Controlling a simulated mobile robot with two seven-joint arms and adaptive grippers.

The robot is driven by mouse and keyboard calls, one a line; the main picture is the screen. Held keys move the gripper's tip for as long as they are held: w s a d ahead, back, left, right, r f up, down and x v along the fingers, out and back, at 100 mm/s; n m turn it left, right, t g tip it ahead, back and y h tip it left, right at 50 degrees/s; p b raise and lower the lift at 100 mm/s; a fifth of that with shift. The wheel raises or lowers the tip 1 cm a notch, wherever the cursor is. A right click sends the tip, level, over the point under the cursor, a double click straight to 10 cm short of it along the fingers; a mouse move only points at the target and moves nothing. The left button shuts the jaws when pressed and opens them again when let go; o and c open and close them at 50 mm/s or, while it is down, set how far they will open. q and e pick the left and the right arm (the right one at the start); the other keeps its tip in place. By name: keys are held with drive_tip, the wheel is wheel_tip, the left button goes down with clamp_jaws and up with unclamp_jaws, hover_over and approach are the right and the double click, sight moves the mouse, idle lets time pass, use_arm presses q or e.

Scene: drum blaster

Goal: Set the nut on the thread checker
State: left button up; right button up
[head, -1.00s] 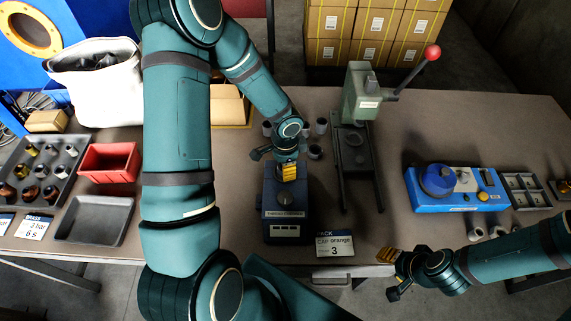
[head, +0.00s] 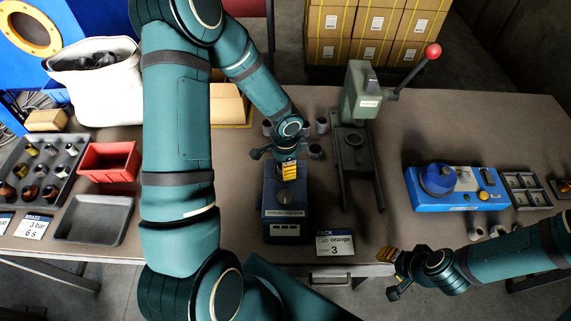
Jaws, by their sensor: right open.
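The thread checker (head: 285,228) is a dark blue box with a labelled front. It stands near the table's front edge, at the middle of the head view. My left gripper (head: 289,172) points down over its rear part, with yellow finger pads showing. Whether these fingers are open or shut, and whether they touch the checker, I cannot tell. I cannot make out a nut in or under them; the gripper hides that spot. My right gripper (head: 387,256) is open at the table's front edge, to the right of the checker, with nothing visible in it.
A green lever press (head: 361,97) stands right of the checker, with several grey cylinders (head: 315,151) beside it. A card (head: 334,246) lies at the front edge. A fittings tray (head: 67,182), red bin (head: 108,160) and empty tray (head: 93,219) are left; a blue device (head: 428,203) is right.

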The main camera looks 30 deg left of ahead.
use_arm(q)
drive_tip(key=shift+f+b, duration=0.65)
drive_tip(key=shift+b, duration=0.1)
idle(0.7)
drive_tip(key=o, duration=1)
drive_tip(key=shift+c, duration=0.2)
drive_tip(key=shift+r+p, duration=0.3)
drive_tip(key=shift+r, duration=0.05)
drive_tip(key=shift+r+p, duration=1.2)
drive_tip(key=shift+r, duration=0.35)
wheel_tip(320, 180, up, 7)
drive_tip(key=p, duration=0.5)
drive_tip(key=shift+r, duration=0.15)
